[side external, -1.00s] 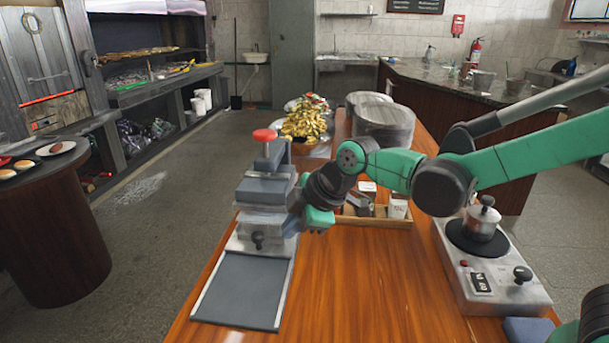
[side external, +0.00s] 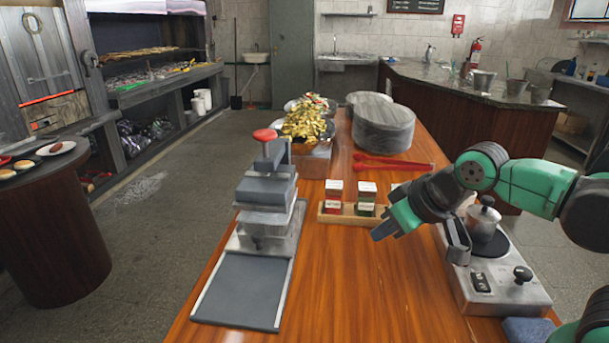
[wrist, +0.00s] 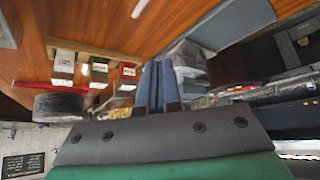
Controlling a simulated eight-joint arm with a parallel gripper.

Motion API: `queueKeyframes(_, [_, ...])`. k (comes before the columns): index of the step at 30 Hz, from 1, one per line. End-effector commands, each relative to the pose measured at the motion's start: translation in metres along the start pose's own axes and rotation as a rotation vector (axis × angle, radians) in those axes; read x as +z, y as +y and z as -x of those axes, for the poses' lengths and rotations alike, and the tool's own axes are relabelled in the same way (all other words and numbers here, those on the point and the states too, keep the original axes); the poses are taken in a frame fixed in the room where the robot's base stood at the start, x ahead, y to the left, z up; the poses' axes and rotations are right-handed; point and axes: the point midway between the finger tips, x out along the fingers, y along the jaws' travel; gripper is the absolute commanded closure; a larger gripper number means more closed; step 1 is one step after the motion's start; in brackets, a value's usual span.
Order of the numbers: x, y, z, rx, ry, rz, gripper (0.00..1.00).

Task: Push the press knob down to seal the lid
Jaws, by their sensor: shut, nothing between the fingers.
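The press (side external: 265,205) stands on the left part of the wooden table, with stacked grey blocks on a metal base. Its red press knob (side external: 265,135) sits raised on top, on a grey post. A flat dark plate (side external: 240,290) extends in front of it. My gripper (side external: 382,233) is to the right of the press, clear of it and lower than the red knob. In the wrist view my gripper's fingers (wrist: 157,85) are together with nothing between them. The press (wrist: 188,75) shows partly behind them there, and its knob cannot be made out.
A wooden tray (side external: 350,219) with small labelled boxes lies between press and gripper. Red tongs (side external: 395,162) and a dark round stone-like drum (side external: 384,128) are behind. A burner (side external: 500,283) with a metal pot (side external: 484,222) stands right. The table's front middle is clear.

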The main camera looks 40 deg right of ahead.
Motion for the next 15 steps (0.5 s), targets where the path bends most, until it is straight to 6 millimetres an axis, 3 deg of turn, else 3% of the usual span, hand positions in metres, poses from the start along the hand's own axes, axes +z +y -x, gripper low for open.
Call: queueKeyframes(15, [-0.0070,-0.0014,0.0016,-0.018,-0.005,0.012,1.00])
